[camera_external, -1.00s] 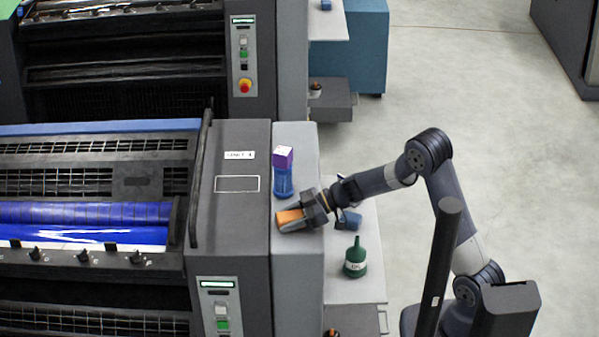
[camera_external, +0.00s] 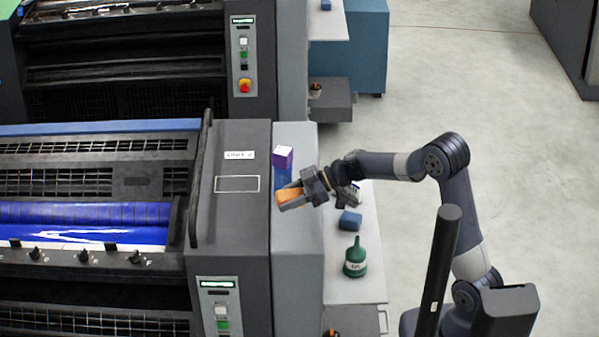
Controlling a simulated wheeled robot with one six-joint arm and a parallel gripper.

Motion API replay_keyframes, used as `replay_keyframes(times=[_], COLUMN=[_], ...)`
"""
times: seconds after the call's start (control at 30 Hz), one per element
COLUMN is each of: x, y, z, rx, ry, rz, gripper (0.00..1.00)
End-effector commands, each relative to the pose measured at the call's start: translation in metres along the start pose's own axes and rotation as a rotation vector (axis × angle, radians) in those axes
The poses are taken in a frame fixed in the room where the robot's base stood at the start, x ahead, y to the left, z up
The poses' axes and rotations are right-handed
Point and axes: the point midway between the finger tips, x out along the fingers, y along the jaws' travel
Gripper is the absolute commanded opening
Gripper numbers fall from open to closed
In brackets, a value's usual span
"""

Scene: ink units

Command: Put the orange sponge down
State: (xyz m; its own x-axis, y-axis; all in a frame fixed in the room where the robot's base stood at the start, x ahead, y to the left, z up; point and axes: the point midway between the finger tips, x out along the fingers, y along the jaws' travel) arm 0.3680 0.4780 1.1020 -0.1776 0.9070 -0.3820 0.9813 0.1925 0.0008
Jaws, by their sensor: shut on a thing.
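The orange sponge (camera_external: 289,195) is held between the jaws of my gripper (camera_external: 291,199). My gripper is shut on it and reaches in from the right. The sponge shows over the light grey top of the press's side ledge (camera_external: 297,258). It appears raised above that surface, though the exact height cannot be told. The gripper's near finger hides part of the sponge.
The grey ledge in front of the gripper is clear.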

Motion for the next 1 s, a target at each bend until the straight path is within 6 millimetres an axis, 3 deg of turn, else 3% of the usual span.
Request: replay_keyframes(times=[0.13, 0.27, 0.4, 0.7, 1.0], x=[-0.011, -0.032, -0.064, -0.109, -0.093], y=[0.006, 0.028, 0.071, 0.172, 0.222], z=[-0.014, -0.006, 0.011, 0.023, 0.005], rx=[0.003, 0.033, 0.073, 0.119, 0.103], ry=[0.001, -0.002, -0.001, 0.0, -0.001], rz=[0.014, 0.074, 0.172, 0.29, 0.25], gripper=[0.21, 0.21, 0.21, 0.21, 0.21])
